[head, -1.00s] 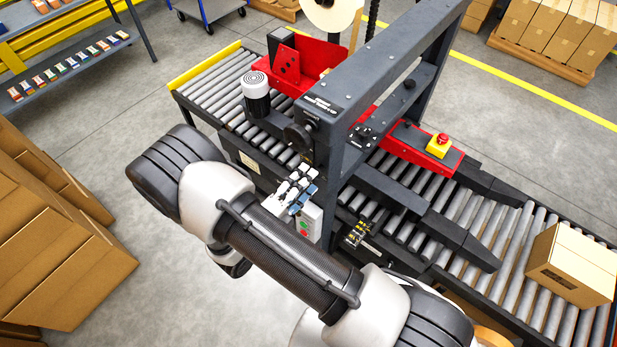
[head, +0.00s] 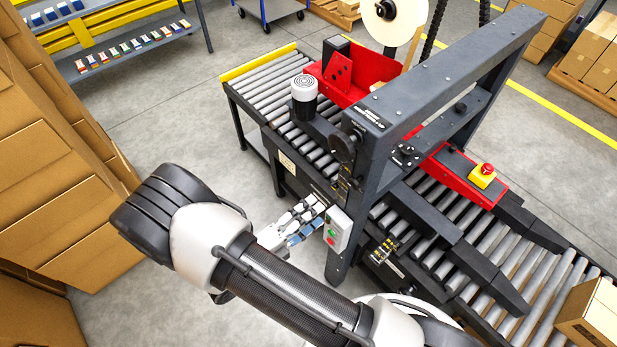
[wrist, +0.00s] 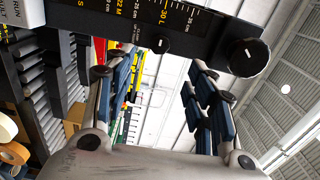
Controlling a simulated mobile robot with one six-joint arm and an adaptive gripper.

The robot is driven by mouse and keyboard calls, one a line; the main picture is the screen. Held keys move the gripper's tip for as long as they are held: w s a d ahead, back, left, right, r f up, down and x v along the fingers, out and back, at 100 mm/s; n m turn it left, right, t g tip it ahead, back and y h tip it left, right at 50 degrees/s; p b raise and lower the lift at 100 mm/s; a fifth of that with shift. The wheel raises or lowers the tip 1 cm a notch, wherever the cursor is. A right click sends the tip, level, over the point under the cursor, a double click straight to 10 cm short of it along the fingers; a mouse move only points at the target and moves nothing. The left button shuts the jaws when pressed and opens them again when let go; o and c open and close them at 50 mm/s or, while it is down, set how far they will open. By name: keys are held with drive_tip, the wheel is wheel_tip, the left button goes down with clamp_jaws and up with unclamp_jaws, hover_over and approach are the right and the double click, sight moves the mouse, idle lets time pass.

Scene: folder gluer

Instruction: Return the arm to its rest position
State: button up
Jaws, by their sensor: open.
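My gripper (head: 314,220) is in front of the grey machine frame in the head view, close to the control box with green and red buttons (head: 338,230). In the wrist view my gripper (wrist: 158,85) has its two blue-padded fingers spread wide apart with nothing between them. A black scale bar with a pointer and a round knob (wrist: 243,57) crosses the top of the wrist view, beyond the fingers. My arm runs across the lower middle of the head view and hides part of the floor and machine base.
The machine's roller conveyor (head: 262,85) runs from upper left to lower right, with a carton (head: 592,318) at lower right. Stacked cartons (head: 60,190) stand at left. A shelf of small coloured packs (head: 135,50) stands behind. Open floor (head: 170,120) lies between.

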drive_tip(key=s+d+r+m+g+y+b, duration=0.1)
drive_tip(key=s+d+r+m+g+b, duration=0.15)
drive_tip(key=d+m+g, duration=0.45)
drive_tip(key=s+d+r+m+g+y+b, duration=0.1)
drive_tip(key=d+r+m+g+b, duration=0.2)
drive_tip(key=m, duration=0.7)
drive_tip(key=s+r+m+t+y+b, duration=0.2)
drive_tip(key=s+r+m+y+b, duration=0.1)
drive_tip(key=m, duration=1)
drive_tip(key=s+r+m+t+y+b, duration=0.2)
drive_tip(key=s+m+y+b, duration=0.4)
drive_tip(key=m+y, duration=0.3)
drive_tip(key=s+m, duration=0.1)
drive_tip(key=m, duration=0.3)
drive_tip(key=shift+s+d+r+y, duration=0.25)
drive_tip(key=shift+d+r+y, duration=0.05)
drive_tip(key=shift+d+r, duration=0.1)
drive_tip(key=shift+o, duration=0.2)
